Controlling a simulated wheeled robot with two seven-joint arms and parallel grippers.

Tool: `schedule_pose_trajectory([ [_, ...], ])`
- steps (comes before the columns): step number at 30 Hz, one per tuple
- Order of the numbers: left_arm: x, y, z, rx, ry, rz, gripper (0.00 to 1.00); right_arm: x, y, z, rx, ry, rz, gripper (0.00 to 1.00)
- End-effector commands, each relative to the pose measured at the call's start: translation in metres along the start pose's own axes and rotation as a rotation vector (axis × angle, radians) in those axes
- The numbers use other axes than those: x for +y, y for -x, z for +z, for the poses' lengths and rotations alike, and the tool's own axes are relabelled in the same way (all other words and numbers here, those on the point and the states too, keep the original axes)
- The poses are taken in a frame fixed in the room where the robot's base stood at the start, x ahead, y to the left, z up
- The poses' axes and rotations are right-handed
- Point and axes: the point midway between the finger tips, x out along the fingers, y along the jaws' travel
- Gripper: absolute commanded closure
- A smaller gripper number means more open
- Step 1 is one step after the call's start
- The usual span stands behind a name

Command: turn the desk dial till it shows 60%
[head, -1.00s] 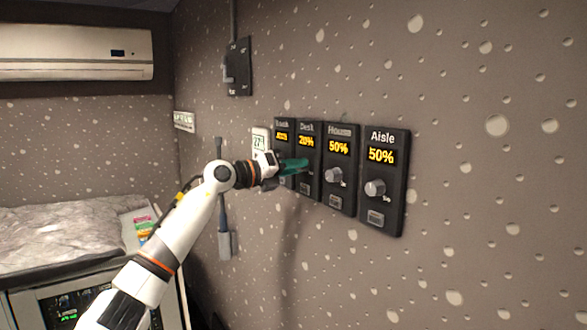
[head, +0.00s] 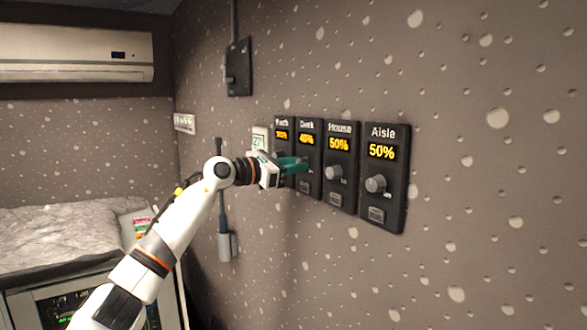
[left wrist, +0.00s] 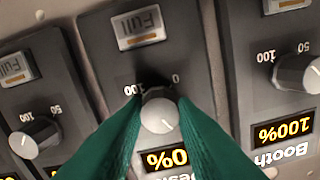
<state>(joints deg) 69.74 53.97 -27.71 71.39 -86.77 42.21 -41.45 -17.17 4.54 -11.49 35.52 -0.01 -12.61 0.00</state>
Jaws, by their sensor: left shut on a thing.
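In the left wrist view, turned upside down, the grey desk dial (left wrist: 160,113) sits between the green fingertips, below the 0 and 100 marks. The desk display there is partly hidden by the fingers. My right gripper is not in view.
The House panel (head: 341,185) and Aisle panel (head: 386,215) to the right each read 50%. The Booth panel (left wrist: 265,75) reads 100% in the left wrist view. A small white wall display (head: 260,138) is left of the row. The wall farther right is free.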

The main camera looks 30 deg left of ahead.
Motion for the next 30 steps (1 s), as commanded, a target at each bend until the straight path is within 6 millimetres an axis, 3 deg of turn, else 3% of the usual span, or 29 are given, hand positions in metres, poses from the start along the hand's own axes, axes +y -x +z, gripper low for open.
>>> schedule_pose_trajectory([
  [18, 0.000, 0.000, 0.001, -0.001, -0.582, 0.000, 0.97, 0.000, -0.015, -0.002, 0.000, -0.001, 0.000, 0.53],
  [30, 0.001, 0.000, 0.001, -0.001, -0.881, 0.002, 0.97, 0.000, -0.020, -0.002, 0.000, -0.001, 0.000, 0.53],
])
